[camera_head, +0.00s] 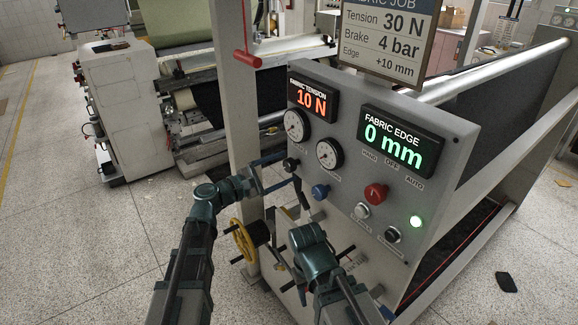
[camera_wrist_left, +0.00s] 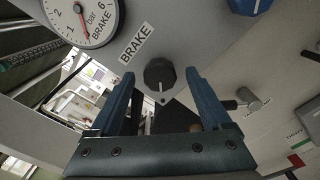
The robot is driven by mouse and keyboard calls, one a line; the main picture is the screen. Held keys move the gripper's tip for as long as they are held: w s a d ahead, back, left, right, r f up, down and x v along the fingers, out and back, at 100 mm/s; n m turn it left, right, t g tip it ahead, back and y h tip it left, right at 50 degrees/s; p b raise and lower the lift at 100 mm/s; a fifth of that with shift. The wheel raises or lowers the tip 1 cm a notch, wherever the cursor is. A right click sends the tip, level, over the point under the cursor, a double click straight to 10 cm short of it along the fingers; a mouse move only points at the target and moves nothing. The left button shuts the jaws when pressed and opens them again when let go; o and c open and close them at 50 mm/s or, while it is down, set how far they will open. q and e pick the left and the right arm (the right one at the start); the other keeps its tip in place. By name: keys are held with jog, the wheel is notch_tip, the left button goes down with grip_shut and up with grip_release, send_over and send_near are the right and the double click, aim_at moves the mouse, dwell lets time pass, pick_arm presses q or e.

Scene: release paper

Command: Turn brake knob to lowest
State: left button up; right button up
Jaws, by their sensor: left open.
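The black brake knob (camera_wrist_left: 159,74) shows in the left wrist view beside a BRAKE label, below the brake gauge (camera_wrist_left: 83,20), whose red needle points downward in that view. My left gripper (camera_wrist_left: 156,80) is open, one finger on each side of the knob in the picture; contact is not visible. In the head view the gripper (camera_head: 283,168) is in front of the panel's left edge, at the black knob (camera_head: 291,165). My right arm is low in front of the panel; its fingers cannot be made out.
The grey panel (camera_head: 449,145) also carries a blue knob (camera_head: 320,191), a red selector (camera_head: 376,194), a white button (camera_head: 362,211) and a black button (camera_head: 393,235). A yellow handwheel (camera_head: 243,240) is near my left arm. The displays read 10 N and 0 mm.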

pick_arm(q)
jog(key=v, duration=1.1)
jog(key=shift+d, duration=0.1)
jog(key=s+d+f+m+g+y, duration=0.5)
jog(key=s+d+f+m+g, duration=0.45)
jog(key=f, duration=0.45)
jog(key=s+a+f+m+g+y, duration=0.1)
jog(key=s+a+f+m+y, duration=0.3)
jog(key=s+f+m+y, duration=0.4)
jog(key=s+m+y, duration=0.1)
jog(key=m+y, duration=0.1)
jog(key=y, duration=0.1)
jog(key=shift+s+a+f+m+b, duration=0.25)
jog(key=shift+a+m+b, duration=0.05)
jog(key=shift+m, duration=0.05)
